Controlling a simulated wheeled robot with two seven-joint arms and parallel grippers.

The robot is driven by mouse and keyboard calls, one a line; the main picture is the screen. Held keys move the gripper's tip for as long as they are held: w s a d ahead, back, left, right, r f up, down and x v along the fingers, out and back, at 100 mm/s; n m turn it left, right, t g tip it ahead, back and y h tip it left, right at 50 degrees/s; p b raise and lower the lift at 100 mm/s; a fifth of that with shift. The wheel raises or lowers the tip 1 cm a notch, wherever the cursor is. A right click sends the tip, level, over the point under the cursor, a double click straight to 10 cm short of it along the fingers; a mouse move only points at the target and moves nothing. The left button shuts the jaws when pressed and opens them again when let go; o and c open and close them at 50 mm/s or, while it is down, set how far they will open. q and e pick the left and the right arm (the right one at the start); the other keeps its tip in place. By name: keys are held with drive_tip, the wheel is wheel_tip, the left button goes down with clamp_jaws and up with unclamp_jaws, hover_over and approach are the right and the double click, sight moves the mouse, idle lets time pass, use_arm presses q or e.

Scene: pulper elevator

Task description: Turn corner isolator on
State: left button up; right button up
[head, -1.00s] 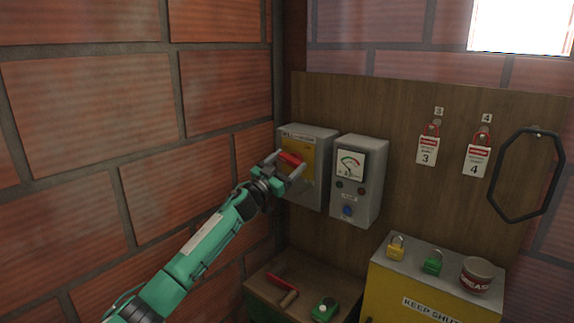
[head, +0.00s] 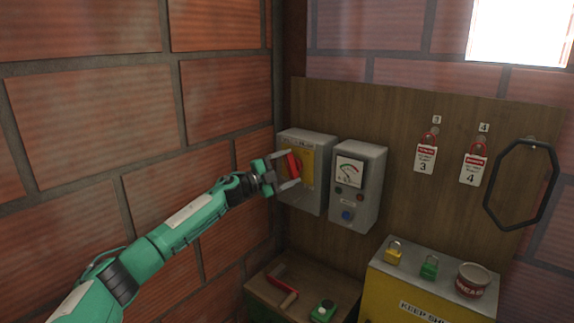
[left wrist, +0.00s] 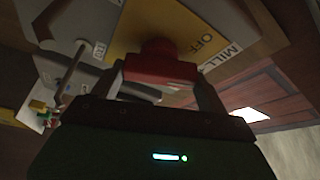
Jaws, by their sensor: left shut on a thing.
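The corner isolator (head: 312,200) is a grey box with a yellow front plate, on the wooden board by the brick corner. Its red handle (head: 292,164) stands nearly upright in the head view. My left gripper (head: 287,170) is shut on this handle, one finger above and one below it. In the left wrist view the red handle (left wrist: 160,70) lies across between both fingers (left wrist: 162,85). An "OFF" mark (left wrist: 207,40) shows on the yellow plate beside it; any ON mark cannot be made out. My right gripper is not in view.
A grey meter box (head: 356,185) hangs close to the isolator's right. Tags 3 (head: 425,158) and 4 (head: 473,169) hang farther right. Below are a yellow cabinet (head: 390,284) with padlocks and a tin (head: 473,279), and a low wooden top (head: 262,285). The brick wall is close on the left.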

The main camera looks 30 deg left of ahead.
use_arm(q)
drive_tip(key=m+g+p, duration=0.1)
drive_tip(key=m, duration=0.2)
drive_tip(key=shift+r+p, duration=0.15)
drive_tip(key=shift+p, duration=0.25)
drive_tip(key=shift+d+m+g+p, duration=0.1)
drive_tip(key=shift+m+g+p, duration=0.35)
drive_tip(key=shift+m, duration=0.35)
drive_tip(key=shift+f, duration=0.2)
drive_tip(key=o, duration=1)
drive_tip(key=shift+r, duration=0.15)
